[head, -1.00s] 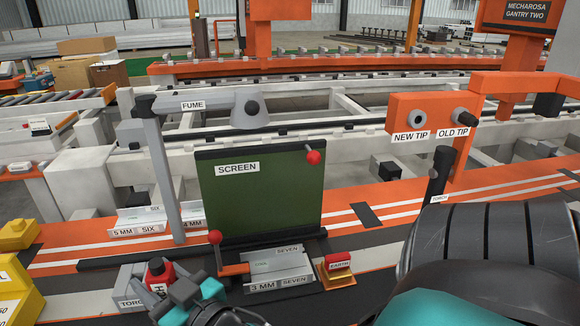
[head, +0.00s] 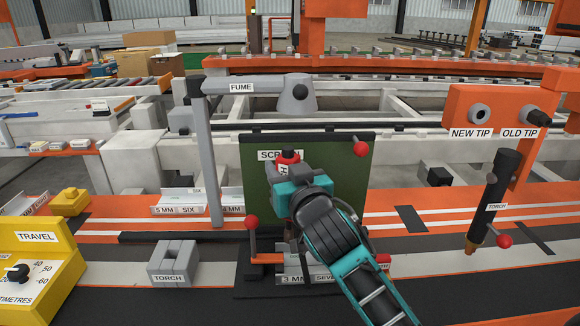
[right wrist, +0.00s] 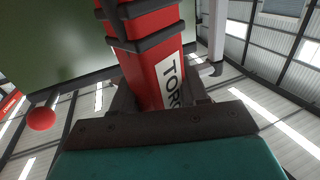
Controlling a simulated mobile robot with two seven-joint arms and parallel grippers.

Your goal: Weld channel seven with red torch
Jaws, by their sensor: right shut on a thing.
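My right gripper (head: 293,185) is shut on the red torch (head: 288,156) and holds it in front of the green screen (head: 257,205). In the right wrist view the red torch (right wrist: 145,55) stands between the fingers, with black bands and a label partly reading TORCH. Its lower end and tip are hidden. Channel seven (head: 293,278), a grey piece labelled 3 MM SEVEN, lies below the gripper at the foot of the screen, partly hidden by my arm. A grey torch stand (head: 173,262) to its left is empty. My left gripper is not in view.
Red-knobbed clamps stand at the left (head: 251,222) and right (head: 384,258) of channel seven. A fume hood (head: 298,95) hangs above the screen. Channel six (head: 180,203) lies behind left.

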